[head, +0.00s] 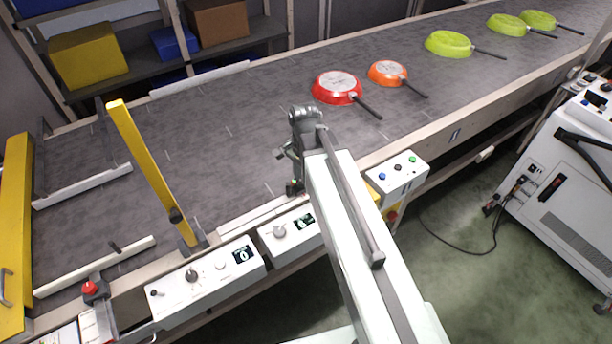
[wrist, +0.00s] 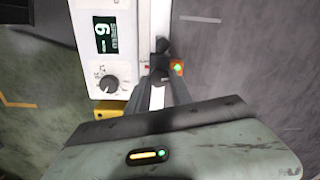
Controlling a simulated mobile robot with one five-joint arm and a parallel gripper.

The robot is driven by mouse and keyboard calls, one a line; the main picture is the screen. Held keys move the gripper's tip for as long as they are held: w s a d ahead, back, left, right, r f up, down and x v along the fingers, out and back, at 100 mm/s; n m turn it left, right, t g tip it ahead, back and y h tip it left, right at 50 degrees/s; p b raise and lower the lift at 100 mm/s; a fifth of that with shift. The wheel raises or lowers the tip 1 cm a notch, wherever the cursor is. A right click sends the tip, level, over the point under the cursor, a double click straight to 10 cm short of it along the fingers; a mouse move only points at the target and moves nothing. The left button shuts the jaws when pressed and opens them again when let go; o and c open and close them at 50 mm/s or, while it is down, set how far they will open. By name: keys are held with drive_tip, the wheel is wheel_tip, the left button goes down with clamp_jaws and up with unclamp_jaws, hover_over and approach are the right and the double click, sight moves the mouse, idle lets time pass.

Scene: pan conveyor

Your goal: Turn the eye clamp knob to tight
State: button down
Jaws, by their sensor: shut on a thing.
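My gripper (wrist: 162,72) is shut on a small black knob (wrist: 163,46), which appears to be the eye clamp knob, on the pale rail at the conveyor's edge. Right beside the fingertips is a small orange sensor (wrist: 178,68) with a lit green lamp. In the head view my gripper (head: 294,187) reaches down to the conveyor's near edge, and my arm hides most of the knob there. The fingers cover the lower part of the knob, and I cannot tell whether it is turned to tight.
A white control box (wrist: 92,30) with a display and a dial (wrist: 108,84) is close left of my gripper. On the belt (head: 235,140) lie a red pan (head: 336,86), an orange pan (head: 385,72) and several green pans (head: 448,43). A yellow bar (head: 145,160) stands across the belt's left part.

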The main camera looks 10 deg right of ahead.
drive_tip(key=c, duration=1.1)
unclamp_jaws()
drive_tip(key=shift+w+a, duration=0.15)
drive_tip(key=shift+a, duration=0.15)
drive_tip(key=shift+d, duration=0.1)
wheel_tip(320, 180, up, 8)
drive_tip(key=p, duration=0.8)
drive_tip(key=shift+d, duration=0.15)
drive_tip(key=shift+f, duration=0.1)
drive_tip(key=shift+c, duration=0.2)
